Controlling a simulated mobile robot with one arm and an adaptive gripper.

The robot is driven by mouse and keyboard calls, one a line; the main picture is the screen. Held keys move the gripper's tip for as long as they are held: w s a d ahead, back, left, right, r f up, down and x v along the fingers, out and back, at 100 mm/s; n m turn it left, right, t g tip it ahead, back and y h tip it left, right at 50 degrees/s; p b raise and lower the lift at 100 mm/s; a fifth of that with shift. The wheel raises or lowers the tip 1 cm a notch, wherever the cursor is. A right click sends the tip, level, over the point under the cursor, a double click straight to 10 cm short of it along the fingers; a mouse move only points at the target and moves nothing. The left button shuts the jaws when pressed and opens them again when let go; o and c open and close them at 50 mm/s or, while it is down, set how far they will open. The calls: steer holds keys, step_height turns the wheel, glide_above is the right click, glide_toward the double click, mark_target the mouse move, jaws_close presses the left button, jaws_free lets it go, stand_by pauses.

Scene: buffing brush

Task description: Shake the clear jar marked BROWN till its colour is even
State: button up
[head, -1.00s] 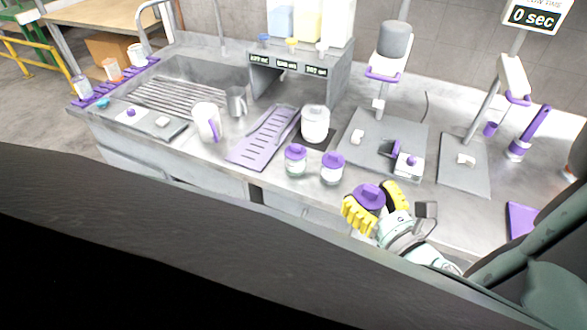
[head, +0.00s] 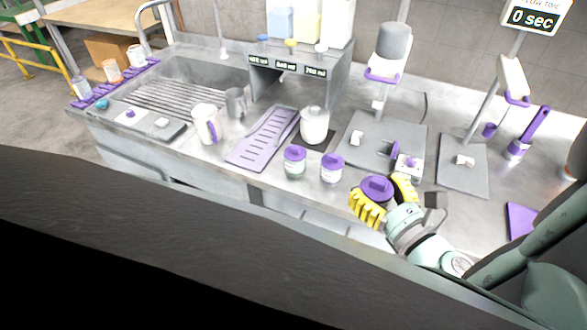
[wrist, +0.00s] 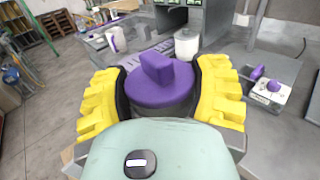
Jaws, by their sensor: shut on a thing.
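My gripper (head: 384,202) has yellow padded fingers and is shut on a jar with a purple lid (head: 377,187), in front of the bench's near edge. In the wrist view my gripper (wrist: 160,100) has a finger on each side of the jar, and the purple lid with its raised grip (wrist: 158,82) faces the camera. The jar's body is mostly hidden by the fingers and lid, so its label and the evenness of its colour cannot be seen. Two more purple-lidded jars stand on the bench, a left one (head: 294,162) and a right one (head: 331,168); their labels are too small to read.
A purple slotted rack (head: 262,138), a white pot (head: 314,125), a white jug (head: 206,124) and a grey cup (head: 235,103) stand on the bench. Stands with grey bases (head: 464,178) are at the right. A sink (head: 185,82) lies at the left.

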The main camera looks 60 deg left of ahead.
steer(key=r, duration=0.2)
steer(key=s+r, duration=0.1)
steer(key=shift+s+a+r, duration=0.1)
steer(key=shift+a+r, duration=0.15)
steer(key=shift+f, duration=3.15)
steer(key=shift+r, duration=0.1)
